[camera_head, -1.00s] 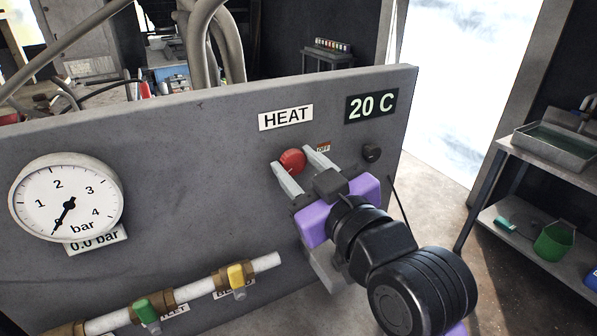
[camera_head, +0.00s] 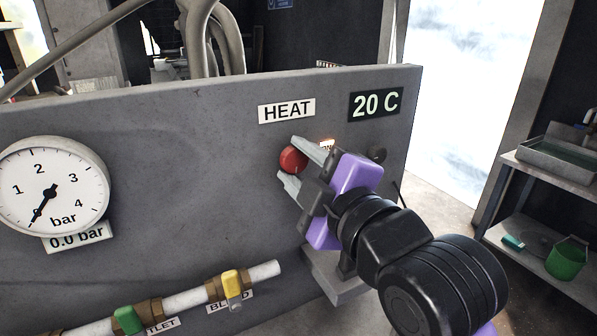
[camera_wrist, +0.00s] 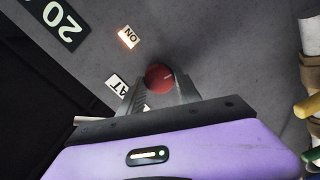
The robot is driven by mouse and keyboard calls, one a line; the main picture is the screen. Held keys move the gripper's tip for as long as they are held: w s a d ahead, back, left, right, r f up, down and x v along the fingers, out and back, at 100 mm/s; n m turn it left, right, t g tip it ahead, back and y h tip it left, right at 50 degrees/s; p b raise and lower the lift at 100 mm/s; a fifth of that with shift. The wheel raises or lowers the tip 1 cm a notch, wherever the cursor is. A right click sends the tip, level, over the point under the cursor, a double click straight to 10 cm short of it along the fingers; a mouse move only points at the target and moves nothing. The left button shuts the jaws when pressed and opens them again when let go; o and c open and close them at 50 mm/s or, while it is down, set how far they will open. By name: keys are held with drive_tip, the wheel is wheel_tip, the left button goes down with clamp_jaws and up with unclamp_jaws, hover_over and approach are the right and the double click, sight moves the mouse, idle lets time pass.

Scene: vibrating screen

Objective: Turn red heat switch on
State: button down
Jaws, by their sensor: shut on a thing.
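The red heat switch (camera_head: 292,159) is a round knob on the grey panel, under the HEAT label (camera_head: 287,111). My gripper (camera_head: 300,163) is rolled to a tilt, with one finger above and right of the knob and one below it. It is shut on the knob. In the wrist view the red knob (camera_wrist: 159,77) sits between the two fingertips. A small ON label (camera_wrist: 128,37) is lit beside it. In the head view that lit label (camera_head: 327,146) is partly hidden behind my gripper.
A 20 C display (camera_head: 376,103) and a dark knob (camera_head: 377,155) are on the panel's right. A gauge (camera_head: 52,192) reads 0.0 bar at left. A pipe with green (camera_head: 128,320) and yellow (camera_head: 231,281) valve handles runs below. A shelf (camera_head: 560,170) stands at far right.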

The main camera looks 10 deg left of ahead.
drive_tip(key=shift+n, duration=0.6)
drive_tip(key=shift+b, duration=0.35)
drive_tip(key=c, duration=0.8)
unclamp_jaws()
drive_tip(key=shift+c, duration=0.2)
drive_tip(key=b+v, duration=0.1)
drive_tip(key=v, duration=0.6)
drive_tip(key=shift+s+d, duration=0.2)
drive_tip(key=shift+s, duration=0.15)
